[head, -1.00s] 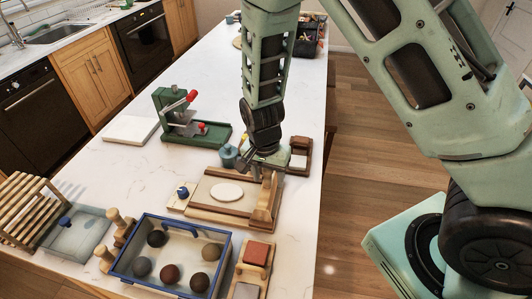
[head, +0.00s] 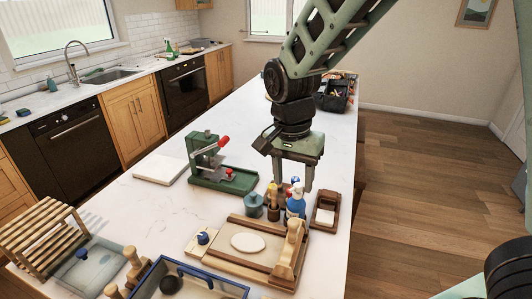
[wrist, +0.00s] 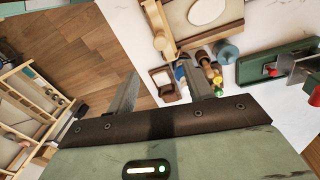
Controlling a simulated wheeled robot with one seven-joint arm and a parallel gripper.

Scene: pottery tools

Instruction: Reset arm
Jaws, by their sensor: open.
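My gripper (head: 291,170) is open and empty. In the head view it hangs above the white counter, just behind a cluster of small items. The cluster has a blue-and-white bottle (head: 296,203), a wooden-topped tool (head: 273,200) and a teal jar (head: 254,204). The bottle and tools show beyond the right finger. A wooden board (head: 250,255) with a pale clay disc (head: 248,242) lies in front of the cluster.
A green press (head: 216,165) with red handles stands left of my gripper. A small wooden box (head: 325,210) sits near the counter's right edge. A blue-rimmed tray (head: 190,281) and slatted rack (head: 45,228) are at the front. A dark caddy (head: 334,95) stands behind. The counter's middle is clear.

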